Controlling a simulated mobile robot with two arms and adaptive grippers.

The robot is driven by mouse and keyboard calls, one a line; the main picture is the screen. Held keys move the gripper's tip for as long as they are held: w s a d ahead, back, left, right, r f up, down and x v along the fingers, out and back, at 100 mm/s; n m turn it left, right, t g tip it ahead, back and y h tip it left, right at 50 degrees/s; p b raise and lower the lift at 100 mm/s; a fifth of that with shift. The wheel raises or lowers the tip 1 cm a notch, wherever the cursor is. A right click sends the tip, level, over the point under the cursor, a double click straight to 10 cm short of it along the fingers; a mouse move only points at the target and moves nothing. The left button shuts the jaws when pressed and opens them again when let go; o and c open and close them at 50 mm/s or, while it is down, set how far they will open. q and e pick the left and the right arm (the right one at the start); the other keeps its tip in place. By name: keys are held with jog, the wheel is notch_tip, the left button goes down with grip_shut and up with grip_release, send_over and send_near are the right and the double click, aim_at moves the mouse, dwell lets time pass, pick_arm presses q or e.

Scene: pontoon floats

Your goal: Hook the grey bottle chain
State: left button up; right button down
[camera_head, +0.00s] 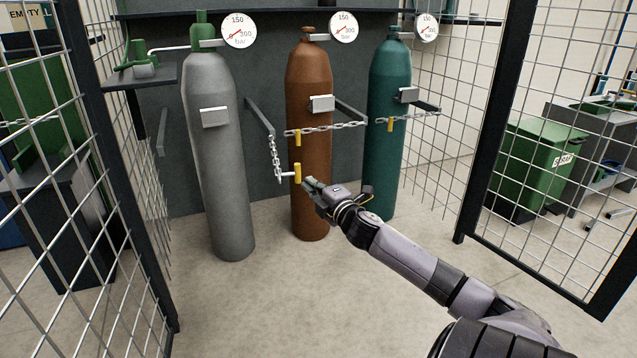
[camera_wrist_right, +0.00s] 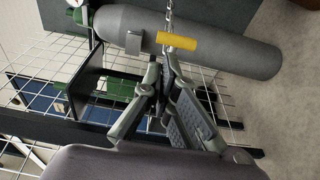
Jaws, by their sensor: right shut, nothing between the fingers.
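The grey bottle (camera_head: 218,165) stands upright at the left in the head view. It also shows lying across the top of the right wrist view (camera_wrist_right: 225,45). Its chain (camera_head: 275,157) hangs down loosely from the bracket on its right. A yellow handle (camera_head: 298,173) is at the chain's lower end, in front of the brown bottle. My right gripper (camera_head: 310,183) is shut and empty, just right of the handle in the head view. In the right wrist view the yellow handle (camera_wrist_right: 177,41) lies just beyond the fingertips (camera_wrist_right: 163,68). My left gripper is not in view.
The brown bottle (camera_head: 309,80) and the green bottle (camera_head: 390,75) stand to the right, each with a chain across its front. Mesh panels (camera_head: 45,200) flank the bay on both sides. A small shelf (camera_head: 140,77) juts out at the left. The floor in front is clear.

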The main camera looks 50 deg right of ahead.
jog(key=v, duration=0.2)
jog(key=a+v, duration=0.1)
jog(key=v, duration=0.1)
jog(key=shift+s, duration=0.1)
dwell(0.7)
